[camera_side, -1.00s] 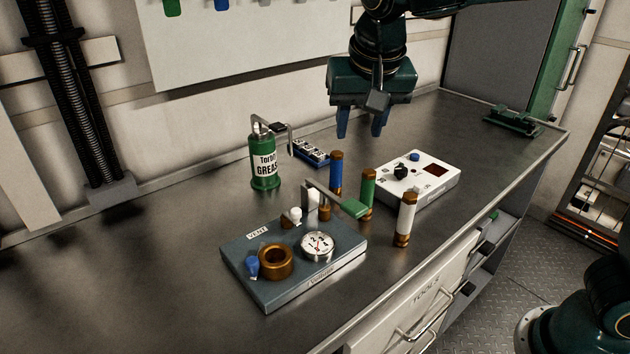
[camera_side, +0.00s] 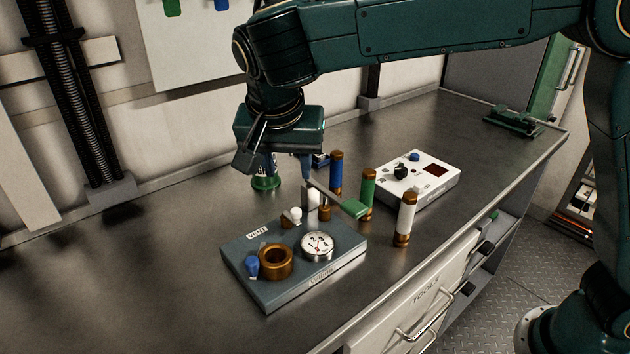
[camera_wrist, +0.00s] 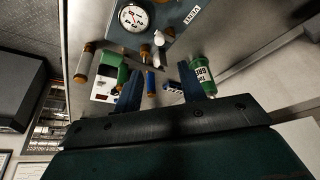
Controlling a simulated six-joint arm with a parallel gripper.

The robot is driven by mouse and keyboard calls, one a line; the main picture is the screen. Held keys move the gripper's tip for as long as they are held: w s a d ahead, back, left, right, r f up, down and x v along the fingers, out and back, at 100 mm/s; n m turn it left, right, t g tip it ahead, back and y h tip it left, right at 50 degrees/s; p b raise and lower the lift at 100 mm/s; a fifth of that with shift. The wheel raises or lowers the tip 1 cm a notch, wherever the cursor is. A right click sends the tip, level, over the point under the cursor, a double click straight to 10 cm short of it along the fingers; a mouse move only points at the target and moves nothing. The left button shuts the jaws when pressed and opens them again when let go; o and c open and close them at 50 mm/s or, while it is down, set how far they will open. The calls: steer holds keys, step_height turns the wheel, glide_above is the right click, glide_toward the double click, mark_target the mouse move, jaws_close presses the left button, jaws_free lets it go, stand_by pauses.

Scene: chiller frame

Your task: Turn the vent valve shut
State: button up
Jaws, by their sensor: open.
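The grey block marked VENT (camera_side: 297,281) lies on the bench in the side view; it also shows at the top of the wrist view (camera_wrist: 182,36). It carries a round gauge (camera_side: 317,245), a brass ring (camera_side: 276,261), a blue knob (camera_side: 252,268), and a small white knob (camera_side: 295,215) near the label. A grey lever with a green grip (camera_side: 355,208) extends from its back right. I cannot tell for sure which fitting is the vent valve. My gripper (camera_side: 288,172) is open and empty, pointing down above and behind the block, apart from it.
A green grease can (camera_side: 266,183) stands partly hidden behind my gripper. Blue (camera_side: 336,172), green (camera_side: 368,190) and white (camera_side: 405,220) cylinders stand upright right of the block. A white control box (camera_side: 419,182) lies beyond them. The bench's left front is clear.

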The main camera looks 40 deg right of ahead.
mark_target(296, 211)
steer(key=x, duration=1.3)
steer(key=shift+f, duration=0.2)
jaws_close()
